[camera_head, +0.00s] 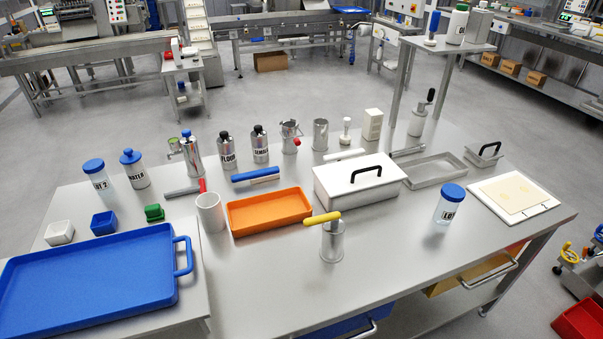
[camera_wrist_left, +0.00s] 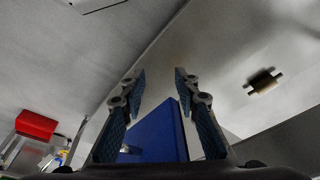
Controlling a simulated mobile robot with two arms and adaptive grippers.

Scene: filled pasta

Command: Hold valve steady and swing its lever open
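The valve is most likely the upright metal cylinder (camera_head: 332,244) near the front middle of the steel table. A yellow lever (camera_head: 322,218) lies across its top, reaching out to the left. No gripper touches it in the head view, and neither gripper shows there. In the left wrist view my left gripper (camera_wrist_left: 160,83) has its two dark fingers apart with nothing between them. The valve is not recognisable in that wrist view. My right gripper is in neither view.
An orange tray (camera_head: 268,211), a white cup (camera_head: 210,212) and a white lidded box (camera_head: 358,182) stand behind the valve. A blue tray (camera_head: 95,280) is at the left, a blue-lidded jar (camera_head: 450,204) at the right.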

